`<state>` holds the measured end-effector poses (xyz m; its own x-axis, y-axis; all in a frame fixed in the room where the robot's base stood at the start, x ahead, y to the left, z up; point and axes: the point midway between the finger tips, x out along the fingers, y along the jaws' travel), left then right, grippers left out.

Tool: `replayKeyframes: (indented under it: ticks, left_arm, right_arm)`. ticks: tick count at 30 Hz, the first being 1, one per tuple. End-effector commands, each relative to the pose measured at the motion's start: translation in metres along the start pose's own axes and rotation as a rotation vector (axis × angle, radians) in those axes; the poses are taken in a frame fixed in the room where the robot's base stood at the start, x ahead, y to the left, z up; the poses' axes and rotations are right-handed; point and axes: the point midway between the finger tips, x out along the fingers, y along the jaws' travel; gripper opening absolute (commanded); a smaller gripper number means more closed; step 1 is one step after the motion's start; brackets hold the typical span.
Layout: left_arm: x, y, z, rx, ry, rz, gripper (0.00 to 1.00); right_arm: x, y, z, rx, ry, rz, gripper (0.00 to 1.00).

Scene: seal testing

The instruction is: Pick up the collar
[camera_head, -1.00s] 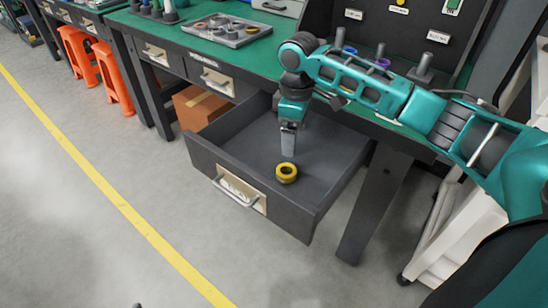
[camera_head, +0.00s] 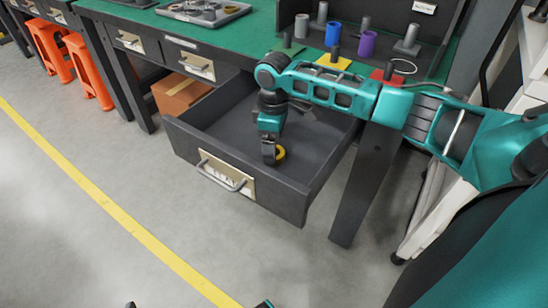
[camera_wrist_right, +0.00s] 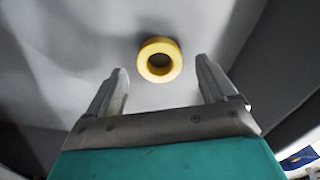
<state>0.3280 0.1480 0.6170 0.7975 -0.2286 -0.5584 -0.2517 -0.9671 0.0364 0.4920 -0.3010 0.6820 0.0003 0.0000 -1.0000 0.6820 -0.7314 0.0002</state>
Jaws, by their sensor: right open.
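The collar is a yellow ring (camera_head: 280,153) lying on the floor of the open drawer (camera_head: 235,120), partly hidden behind my right gripper (camera_head: 268,158). In the right wrist view the collar (camera_wrist_right: 174,63) shows whole, with its round hole facing the camera. The two fingers of my right gripper (camera_wrist_right: 161,70) are wide apart, one to each side of the collar in that picture. Nothing is between the fingers, and the collar appears to lie beyond their tips. My left gripper is not clearly seen.
The drawer walls stand around the right gripper, with the front panel and handle (camera_head: 222,176) nearest. The green workbench (camera_head: 258,45) above carries a blue cylinder (camera_head: 333,34), a purple cylinder (camera_head: 367,43) and other parts. A cardboard box (camera_head: 181,94) sits left of the drawer.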

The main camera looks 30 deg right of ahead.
Motion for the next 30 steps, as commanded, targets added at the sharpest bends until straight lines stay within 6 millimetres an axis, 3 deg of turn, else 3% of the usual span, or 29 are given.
replayKeyframes:
  ticks: [1, 3, 11, 30]
  left_arm:
    - [0.004, 0.000, 0.007, 0.000, -0.001, 0.001, 0.43]
    - [0.006, 0.000, 0.008, 0.001, -0.004, 0.002, 0.43]
    - [0.005, 0.000, -0.003, 0.004, 0.009, 0.005, 0.43]
    - [0.005, 0.001, -0.001, 0.007, 0.008, 0.006, 0.43]
  right_arm:
    - [0.013, 0.000, 0.001, 0.001, -0.002, -0.001, 0.85]
    - [0.022, 0.000, 0.001, 0.001, -0.002, -0.001, 0.85]
    - [0.024, 0.000, 0.001, 0.000, 0.000, 0.001, 0.85]
    - [0.023, 0.000, 0.001, 0.000, 0.000, 0.001, 0.24]
